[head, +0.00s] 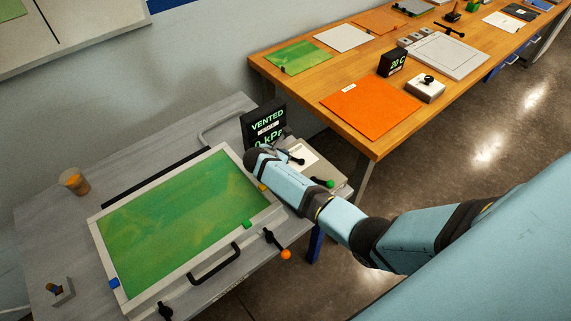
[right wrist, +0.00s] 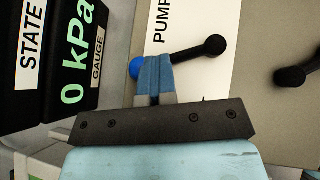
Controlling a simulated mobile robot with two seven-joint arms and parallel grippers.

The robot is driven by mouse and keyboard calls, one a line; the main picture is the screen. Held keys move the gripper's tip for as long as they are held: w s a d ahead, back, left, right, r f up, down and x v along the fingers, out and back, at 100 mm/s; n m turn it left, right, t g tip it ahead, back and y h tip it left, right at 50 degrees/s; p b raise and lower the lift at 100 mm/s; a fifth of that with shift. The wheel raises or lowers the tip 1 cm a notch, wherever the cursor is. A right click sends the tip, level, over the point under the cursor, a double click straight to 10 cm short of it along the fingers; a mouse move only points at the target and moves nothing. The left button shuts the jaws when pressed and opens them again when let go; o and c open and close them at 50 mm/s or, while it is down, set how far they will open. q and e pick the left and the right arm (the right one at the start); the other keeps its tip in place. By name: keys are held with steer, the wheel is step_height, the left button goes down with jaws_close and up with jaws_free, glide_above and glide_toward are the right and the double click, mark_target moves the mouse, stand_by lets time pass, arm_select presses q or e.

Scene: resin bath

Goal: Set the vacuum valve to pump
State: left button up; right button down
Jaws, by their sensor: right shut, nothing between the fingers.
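The vacuum valve is a black lever (right wrist: 190,52) with a blue knob (right wrist: 137,68) at its left end and a round black end at its right, in the right wrist view. It lies over a white label plate reading PUMP (right wrist: 161,22). My right gripper (right wrist: 153,78) is shut and empty, its fingertips overlapping the knob and lever from below; I cannot tell whether they touch. In the head view the valve's black end (head: 300,161) shows beside my gripper (head: 266,157), which hides the knob. The gauge display (head: 266,128) reads VENTED and kPa; the wrist view shows 0 kPa (right wrist: 77,60). My left gripper is out of view.
A second lever with a green knob (head: 329,183) is close to the valve. The framed green bath (head: 180,220) has a black handle (head: 215,264) and an orange-knobbed lever (head: 286,254) near it. A wooden bench (head: 310,88) stands behind.

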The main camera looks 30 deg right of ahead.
steer(key=shift+w+d+m+g+h+b, duration=0.15)
steer(key=shift+w+d+m+g, duration=0.15)
steer(key=shift+m+g, duration=0.3)
steer(key=shift+w+d+m+g+h+b, duration=0.15)
steer(key=shift+w+d+m+g, duration=0.1)
steer(key=shift+m+g, duration=0.35)
steer(key=shift+w+d+m, duration=0.1)
steer(key=shift+m, duration=0.3)
